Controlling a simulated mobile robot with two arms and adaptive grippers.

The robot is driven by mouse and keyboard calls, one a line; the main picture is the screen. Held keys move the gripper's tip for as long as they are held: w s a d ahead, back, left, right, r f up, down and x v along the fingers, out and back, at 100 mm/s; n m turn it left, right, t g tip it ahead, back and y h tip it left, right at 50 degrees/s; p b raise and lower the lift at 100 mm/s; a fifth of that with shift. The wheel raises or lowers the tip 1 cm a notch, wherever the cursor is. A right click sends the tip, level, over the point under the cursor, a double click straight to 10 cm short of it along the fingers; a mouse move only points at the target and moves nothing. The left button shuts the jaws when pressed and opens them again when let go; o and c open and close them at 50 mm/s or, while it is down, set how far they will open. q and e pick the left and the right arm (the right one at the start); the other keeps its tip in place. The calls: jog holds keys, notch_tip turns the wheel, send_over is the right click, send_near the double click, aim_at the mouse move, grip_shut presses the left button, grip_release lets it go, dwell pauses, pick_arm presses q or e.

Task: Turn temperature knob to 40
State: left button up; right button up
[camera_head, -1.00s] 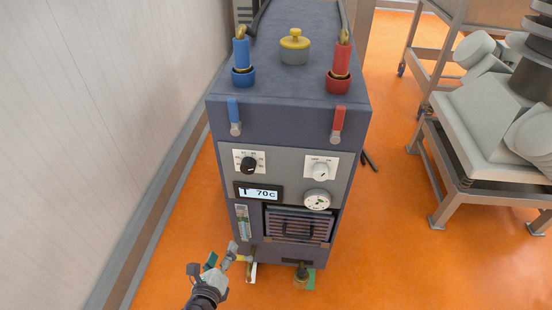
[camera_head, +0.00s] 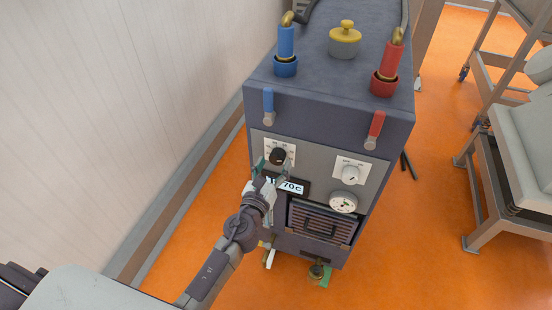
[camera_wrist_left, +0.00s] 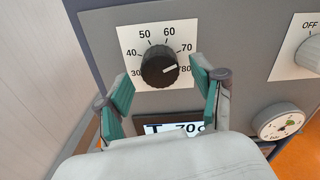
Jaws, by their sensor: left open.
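The temperature knob (camera_wrist_left: 160,70) is black, on a white dial plate marked 30 to 80. Its white mark points right, between 70 and 80. In the head view the knob (camera_head: 278,156) is at the upper left of the machine's front. The display (camera_head: 291,187) below it reads 70 C. My left gripper (camera_head: 272,166) is open in front of the panel, just below the knob in that view. In the left wrist view its green-padded fingers (camera_wrist_left: 161,82) stand left and right of the knob, with gaps. The gripper hides part of the display. My right gripper is not in view.
An OFF-marked knob (camera_head: 350,174) and a round gauge (camera_head: 343,202) are to the right on the panel. Blue (camera_head: 268,105) and red (camera_head: 375,129) lever handles hang above. A wall (camera_head: 130,100) is close on the left.

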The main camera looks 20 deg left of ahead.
pick_arm(q)
jog(key=shift+w, duration=1)
jog(key=c, duration=1.1)
jog(key=shift+c, duration=0.2)
